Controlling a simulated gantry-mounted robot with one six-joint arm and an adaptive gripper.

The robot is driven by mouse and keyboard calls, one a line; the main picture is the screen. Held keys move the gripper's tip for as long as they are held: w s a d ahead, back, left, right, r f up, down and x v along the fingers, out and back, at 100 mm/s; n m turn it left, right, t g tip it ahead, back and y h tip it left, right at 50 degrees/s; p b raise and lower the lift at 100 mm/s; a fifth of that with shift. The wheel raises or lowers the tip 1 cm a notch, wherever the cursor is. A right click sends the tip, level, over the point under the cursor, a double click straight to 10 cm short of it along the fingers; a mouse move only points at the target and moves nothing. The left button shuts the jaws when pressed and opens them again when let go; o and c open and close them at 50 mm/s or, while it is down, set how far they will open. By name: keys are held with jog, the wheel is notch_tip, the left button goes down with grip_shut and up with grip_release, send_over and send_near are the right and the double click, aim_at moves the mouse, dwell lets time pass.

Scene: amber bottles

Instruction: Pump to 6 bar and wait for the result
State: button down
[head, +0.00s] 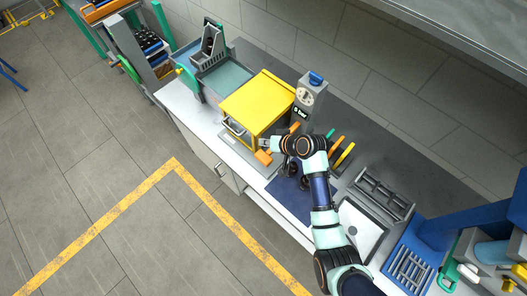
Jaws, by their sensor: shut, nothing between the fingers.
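A yellow box-shaped unit (258,98) with a front handle (234,128) stands on the counter. Behind its right side is a grey gauge post (311,88) with a round white dial and a blue top. My gripper (264,144) is shut and empty at the yellow unit's front right corner. An orange block (263,157) lies just below the fingertips; I cannot tell whether they touch it. My wrist partly hides the area right of the unit.
A dark blue mat (287,196) with dark bottles (299,176) lies under my arm. Colored-handled tools (341,150) stand to the right, beside a grey rack (382,195). A grey tray station (222,78) is at left. A blue rack (410,268) is at lower right. The floor is clear.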

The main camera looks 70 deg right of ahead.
aim_at(265, 159)
notch_tip(265, 159, down, 8)
jog(key=b, duration=0.7)
jog(key=shift+f, duration=0.3)
jog(key=shift+f, duration=0.1)
dwell(0.7)
jog(key=shift+f+b, duration=0.3)
jog(key=shift+b, duration=0.05)
jog(key=shift+f+b, duration=2)
jog(key=shift+f, duration=0.75)
dwell(2.0)
jog(key=shift+r, duration=0.1)
dwell(0.4)
